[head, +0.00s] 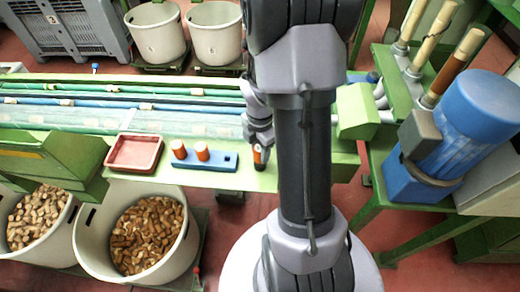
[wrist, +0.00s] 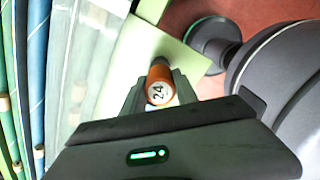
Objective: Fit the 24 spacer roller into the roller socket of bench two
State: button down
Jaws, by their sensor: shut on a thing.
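My gripper (head: 259,158) is shut on the 24 spacer roller (wrist: 160,84), an orange piece with a pale end face marked 24. In the wrist view the roller sits between the two fingers (wrist: 158,92), its numbered end towards the camera. In the head view only a little of its orange side shows at the fingertips, over the right part of the green bench (head: 262,182). A blue rack (head: 212,165) left of the gripper holds two orange rollers (head: 179,149) (head: 202,152) upright, with a dark hole at its right end. I cannot make out the roller socket.
A red tray (head: 134,167) lies left of the rack. Long rods and blue and green strips (head: 120,104) run behind. Bins of corks (head: 150,235) stand in front below. A blue motor (head: 470,115) and upright cork-coloured rods (head: 430,45) stand at the right.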

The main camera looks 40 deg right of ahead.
jog(key=shift+f+b, duration=0.55)
jog(key=shift+f, duration=0.15)
jog(key=c, duration=0.9)
grip_release()
jog(key=shift+o, duration=0.2)
notch_tip(320, 180, up, 18)
jog(key=p, duration=0.6)
jog(key=shift+f+p, duration=0.25)
jog(key=shift+p, duration=0.05)
jog(key=s+a+r+m+t+b, duration=0.1)
jog(key=s+a+m+t+b, duration=0.1)
jog(key=a+m, duration=0.5)
jog(key=s+a+m+t+y+b, duration=0.1)
jog(key=s+a+m+t+b, duration=0.1)
jog(key=a+m+b, duration=0.3)
jog(key=s+a+r+m+t+y+b, duration=0.1)
jog(key=s+a+m+b, duration=0.2)
jog(key=a+m, duration=0.5)
jog(key=a+b, duration=0.1)
jog(key=a, duration=0.3)
jog(key=shift+r+m+t, duration=0.3)
jog(key=shift+m+t, duration=0.1)
